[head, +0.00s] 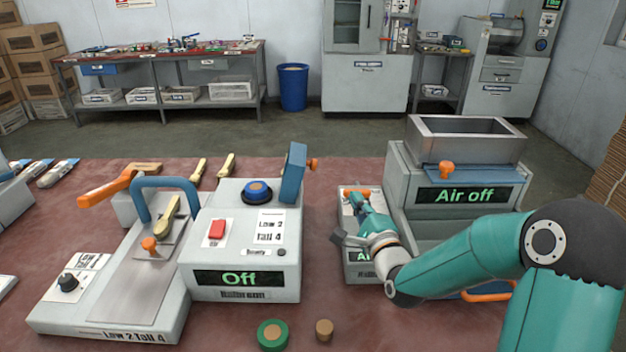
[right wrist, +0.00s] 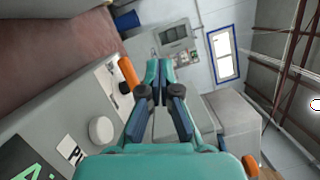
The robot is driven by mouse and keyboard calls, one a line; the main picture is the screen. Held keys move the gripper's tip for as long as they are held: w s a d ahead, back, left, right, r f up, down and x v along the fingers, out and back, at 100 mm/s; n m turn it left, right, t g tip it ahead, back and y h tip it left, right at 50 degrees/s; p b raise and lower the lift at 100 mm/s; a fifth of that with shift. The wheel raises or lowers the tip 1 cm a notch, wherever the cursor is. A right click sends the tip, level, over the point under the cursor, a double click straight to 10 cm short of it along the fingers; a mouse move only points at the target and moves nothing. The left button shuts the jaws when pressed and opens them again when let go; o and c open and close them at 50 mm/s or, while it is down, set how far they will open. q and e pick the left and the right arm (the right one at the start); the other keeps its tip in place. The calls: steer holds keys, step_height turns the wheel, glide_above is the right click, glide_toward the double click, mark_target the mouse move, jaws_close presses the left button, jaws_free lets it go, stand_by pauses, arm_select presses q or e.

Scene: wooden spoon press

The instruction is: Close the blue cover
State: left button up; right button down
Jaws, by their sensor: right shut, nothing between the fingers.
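The blue cover (head: 292,173) stands upright at the right side of the grey control box (head: 245,245), in the head view. An orange knob (head: 313,164) sticks out from its right side. The blue button (head: 258,190) on the box top lies uncovered to the left of it. My right gripper (head: 355,196) is shut and empty. It is to the right of the cover, apart from it, over a small grey box (head: 353,264). Its closed fingers also show in the right wrist view (right wrist: 158,76). My left gripper is not in view.
A press with an orange lever (head: 108,188) and wooden spoon (head: 165,220) stands left. A grey machine (head: 465,165) reading "Air off" stands right. A green ring (head: 273,335) and brown plug (head: 324,329) lie in front. An orange part (right wrist: 128,73) is near my right fingers.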

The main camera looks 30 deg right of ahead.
mark_target(298, 177)
steer(key=shift+w+f, duration=0.4)
steer(key=shift+f, duration=0.05)
steer(key=w+r+p, duration=0.2)
steer(key=w+p, duration=0.2)
steer(key=w, duration=0.7)
steer(key=shift+w+a, duration=0.3)
steer(key=shift+a, duration=0.15)
steer(key=shift+w+r, duration=0.1)
steer(key=shift+r, duration=0.05)
